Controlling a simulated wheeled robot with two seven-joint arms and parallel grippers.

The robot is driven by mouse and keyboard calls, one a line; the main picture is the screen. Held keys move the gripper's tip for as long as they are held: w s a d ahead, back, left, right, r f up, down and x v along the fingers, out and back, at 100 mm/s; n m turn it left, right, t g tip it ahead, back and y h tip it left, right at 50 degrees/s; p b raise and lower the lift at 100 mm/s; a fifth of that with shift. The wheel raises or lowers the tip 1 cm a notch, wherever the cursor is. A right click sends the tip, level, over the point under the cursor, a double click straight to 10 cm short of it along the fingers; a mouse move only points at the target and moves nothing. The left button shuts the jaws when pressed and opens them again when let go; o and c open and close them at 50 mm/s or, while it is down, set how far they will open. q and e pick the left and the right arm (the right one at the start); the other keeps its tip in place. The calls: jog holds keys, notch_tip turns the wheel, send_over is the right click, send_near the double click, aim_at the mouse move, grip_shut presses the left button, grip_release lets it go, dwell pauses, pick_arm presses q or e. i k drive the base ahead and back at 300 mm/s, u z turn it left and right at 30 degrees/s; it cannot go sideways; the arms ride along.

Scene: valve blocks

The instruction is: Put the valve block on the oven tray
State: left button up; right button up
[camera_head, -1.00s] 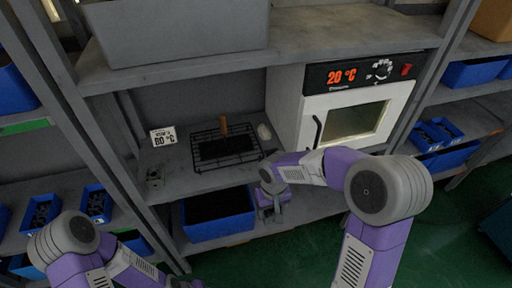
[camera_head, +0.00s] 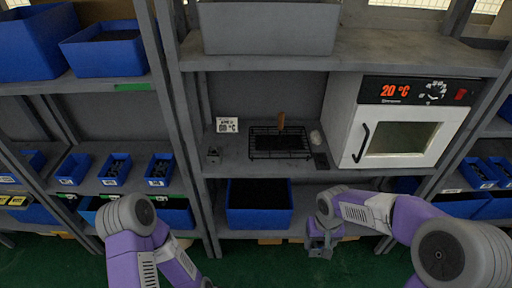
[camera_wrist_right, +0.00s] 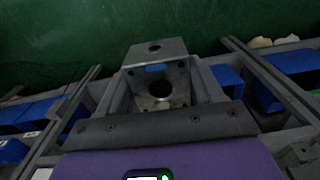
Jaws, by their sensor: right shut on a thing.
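In the head view my right gripper (camera_head: 322,247) hangs low in front of the lower shelf, right of the blue bin. In the right wrist view it is shut on a grey metal valve block (camera_wrist_right: 177,76) with a round bore and small corner holes. The oven tray (camera_head: 262,152), a black wire rack with a dark surface and a brown upright handle, sits on the middle shelf, above and left of the gripper.
A white oven (camera_head: 350,125) reading 20 °C stands right of the tray. A 60 °C sign (camera_head: 227,125) stands left of it. A blue bin (camera_head: 259,219) is below. A grey bin (camera_head: 268,28) is on the shelf above. Shelf posts flank the bay.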

aim_at(267, 143)
jog(key=u, duration=0.65)
jog(key=i, duration=1.5)
